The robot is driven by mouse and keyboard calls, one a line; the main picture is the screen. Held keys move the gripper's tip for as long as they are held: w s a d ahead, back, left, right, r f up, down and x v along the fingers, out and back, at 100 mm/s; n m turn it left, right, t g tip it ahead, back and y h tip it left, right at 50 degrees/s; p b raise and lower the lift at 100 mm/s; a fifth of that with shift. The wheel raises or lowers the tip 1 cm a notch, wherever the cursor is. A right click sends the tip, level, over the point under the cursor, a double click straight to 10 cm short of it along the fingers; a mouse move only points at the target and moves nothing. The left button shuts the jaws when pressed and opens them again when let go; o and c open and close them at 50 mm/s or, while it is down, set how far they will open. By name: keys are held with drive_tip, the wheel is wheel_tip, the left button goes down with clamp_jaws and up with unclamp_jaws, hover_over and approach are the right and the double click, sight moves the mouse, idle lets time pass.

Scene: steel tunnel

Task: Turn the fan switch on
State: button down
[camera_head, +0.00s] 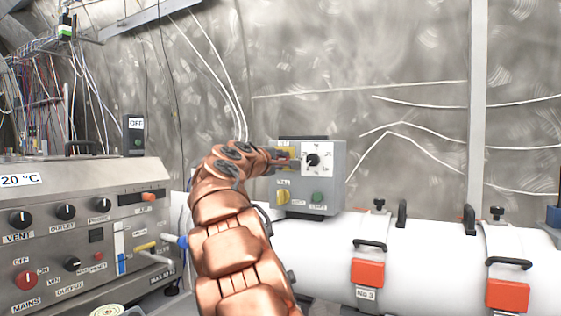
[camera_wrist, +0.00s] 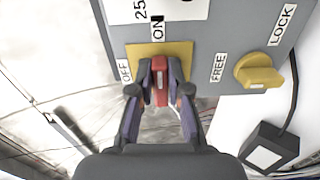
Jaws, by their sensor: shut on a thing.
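A grey control box (camera_head: 327,190) is mounted above the white pipe. In the wrist view, a red switch handle (camera_wrist: 160,84) sits on a yellow plate (camera_wrist: 181,52) on this box, with labels ON and OFF beside it. The handle's long side lines up with the ON label; OFF lies to the left. My gripper (camera_wrist: 160,75) has its two fingers closed on both sides of the red handle. In the head view, my gripper (camera_head: 289,160) reaches the left part of the box and hides most of the switch. No fan label is legible.
The box also carries a white dial plate with a black knob (camera_head: 313,160), a yellow FREE/LOCK knob (camera_wrist: 259,75) and a green button (camera_head: 318,197). A control console (camera_head: 90,240) stands at left. The white pipe (camera_head: 430,262) with red-handled clamps runs below right.

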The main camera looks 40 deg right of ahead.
drive_tip(key=shift+s+d, duration=0.1)
drive_tip(key=c, duration=1.3)
unclamp_jaws()
drive_tip(key=shift+o, duration=0.9)
drive_tip(key=v, duration=1.2)
drive_tip(key=shift+f, duration=0.1)
